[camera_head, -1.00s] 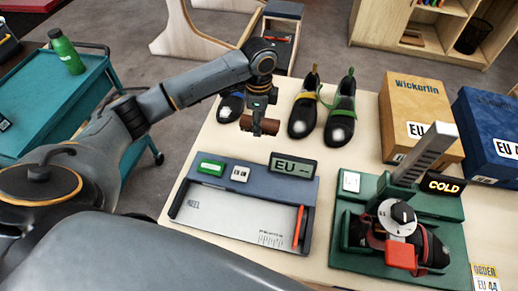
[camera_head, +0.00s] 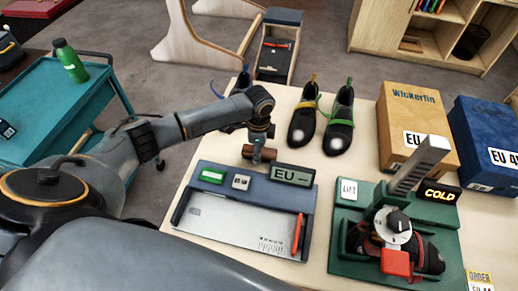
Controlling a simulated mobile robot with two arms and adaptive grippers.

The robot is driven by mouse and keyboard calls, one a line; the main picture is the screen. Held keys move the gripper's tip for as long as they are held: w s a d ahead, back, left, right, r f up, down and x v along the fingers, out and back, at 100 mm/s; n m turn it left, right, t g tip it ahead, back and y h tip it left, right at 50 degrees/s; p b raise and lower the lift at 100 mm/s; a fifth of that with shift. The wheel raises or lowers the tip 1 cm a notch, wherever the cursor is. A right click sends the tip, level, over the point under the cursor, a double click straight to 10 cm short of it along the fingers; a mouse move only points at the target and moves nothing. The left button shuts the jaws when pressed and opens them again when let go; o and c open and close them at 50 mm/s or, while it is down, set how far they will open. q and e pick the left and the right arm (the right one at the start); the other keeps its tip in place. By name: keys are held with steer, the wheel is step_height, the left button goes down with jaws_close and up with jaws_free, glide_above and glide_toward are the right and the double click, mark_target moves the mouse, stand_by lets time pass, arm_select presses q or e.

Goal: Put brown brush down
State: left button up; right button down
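The brown brush (camera_head: 268,154) shows as a small brown cylinder-like piece at the end of my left arm. My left gripper (camera_head: 258,146) is shut on it from above, just behind the measuring device and left of its EU display. The fingers hide part of the brush. I cannot tell whether it touches the table (camera_head: 330,172). My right gripper is not in view.
The measuring device (camera_head: 240,217) with its EU display (camera_head: 293,177) lies just in front. Dark shoes (camera_head: 303,126) stand behind, one partly hidden by my arm. A green press (camera_head: 345,245) and boxes (camera_head: 415,125) stand right. Bare tabletop lies between device and shoes.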

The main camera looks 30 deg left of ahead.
arm_select(q)
steer(key=shift+f, duration=0.2)
steer(key=o, duration=1)
steer(key=shift+f+b, duration=0.15)
steer(key=shift+b, duration=0.5)
steer(key=r, duration=0.4)
steer(key=r+b, duration=0.1)
steer(key=r, duration=0.4)
steer(key=r+b, duration=0.1)
steer(key=r, duration=0.4)
steer(key=shift+s+a+r, duration=0.1)
steer(key=shift+s+a, duration=0.05)
steer(key=shift+a, duration=0.15)
